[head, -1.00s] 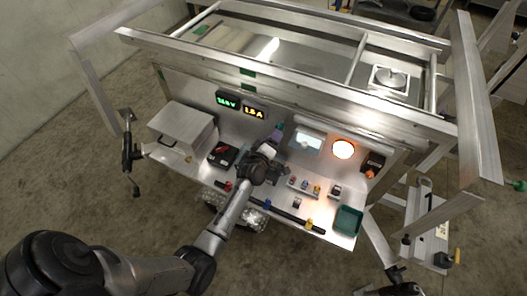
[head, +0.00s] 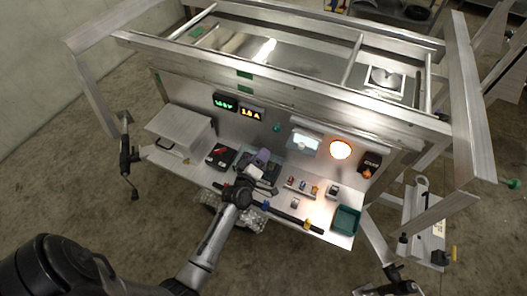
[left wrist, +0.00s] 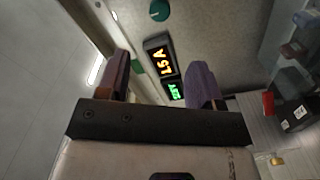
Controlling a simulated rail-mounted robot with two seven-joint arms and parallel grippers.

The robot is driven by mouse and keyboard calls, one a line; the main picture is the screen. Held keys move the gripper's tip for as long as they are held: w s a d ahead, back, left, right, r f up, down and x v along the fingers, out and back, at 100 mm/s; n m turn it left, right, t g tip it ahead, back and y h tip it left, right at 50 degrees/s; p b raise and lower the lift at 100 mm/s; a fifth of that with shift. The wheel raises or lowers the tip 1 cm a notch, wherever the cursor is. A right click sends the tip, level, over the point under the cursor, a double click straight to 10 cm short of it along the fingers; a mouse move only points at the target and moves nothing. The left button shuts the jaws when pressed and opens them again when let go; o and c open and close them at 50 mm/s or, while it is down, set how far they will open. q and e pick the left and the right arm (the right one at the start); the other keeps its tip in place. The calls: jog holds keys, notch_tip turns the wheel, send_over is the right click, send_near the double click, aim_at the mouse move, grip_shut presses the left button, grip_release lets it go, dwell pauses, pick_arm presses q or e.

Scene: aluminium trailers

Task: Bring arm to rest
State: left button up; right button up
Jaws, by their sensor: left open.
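My left gripper (head: 263,158) is over the aluminium work shelf (head: 190,166) in the head view, in front of the back panel and clear of it. In the left wrist view its two purple-padded fingers (left wrist: 160,78) stand wide apart with nothing between them. A round teal knob (head: 276,128) is on the panel just beyond the gripper; it also shows in the left wrist view (left wrist: 159,10). A green-lit display (head: 225,102) and an orange-lit display (head: 250,113) are beside it. My right gripper is not in view.
A metal box (head: 178,131) stands at the shelf's left, near a black-and-red device (head: 221,156). A glowing round lamp (head: 341,150) is on the panel. Small coloured parts (head: 303,185) and a green bin (head: 346,220) are at right. Open floor lies in front.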

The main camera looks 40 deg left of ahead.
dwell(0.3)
pick_arm(q)
jog(key=d+f+m+g+h, duration=0.4)
jog(key=m+h, duration=0.1)
jog(key=m, duration=0.1)
jog(key=s+d+r+m+g+h, duration=0.1)
jog(key=s+d+r+m+g, duration=0.4)
jog(key=s+m, duration=0.15)
jog(key=s+d+r+m+g, duration=0.1)
jog(key=s+d+m, duration=0.1)
jog(key=s, duration=0.5)
jog(key=s+d+r+m+g, duration=0.1)
jog(key=s+d+m, duration=0.2)
jog(key=s, duration=0.5)
jog(key=s+f+g, duration=0.3)
jog(key=s+f, duration=0.2)
jog(key=s, duration=0.4)
notch_tip(320, 180, up, 25)
jog(key=p, duration=2.4)
jog(key=shift+w+d+r+p, duration=0.2)
jog(key=shift+w+p, duration=0.15)
jog(key=shift+p, duration=0.05)
